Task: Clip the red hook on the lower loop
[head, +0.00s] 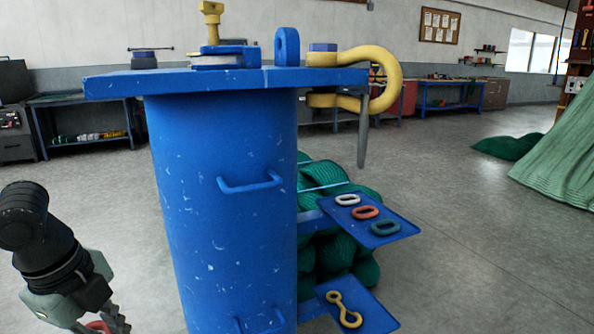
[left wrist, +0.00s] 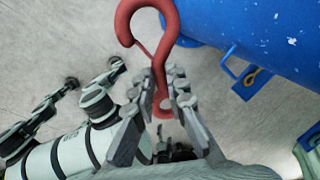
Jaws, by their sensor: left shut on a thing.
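The red hook (left wrist: 150,22) stands upright between the fingers of my left gripper (left wrist: 161,88) in the left wrist view, gripped near its lower end. In the head view my left gripper (head: 112,326) is at the bottom left, with a bit of the red hook (head: 98,326) showing. The hook is apart from the big blue cylinder. A blue loop-like handle (head: 250,183) is on the cylinder's front. A lower loop (head: 276,318) is cut by the bottom edge. A blue loop (left wrist: 232,62) also shows in the left wrist view, right of the hook. My right gripper is out of view.
The blue cylinder (head: 220,240) carries a flat top with a large yellow shackle (head: 388,82). Green netting (head: 345,255) lies behind. The floor left of the cylinder is clear.

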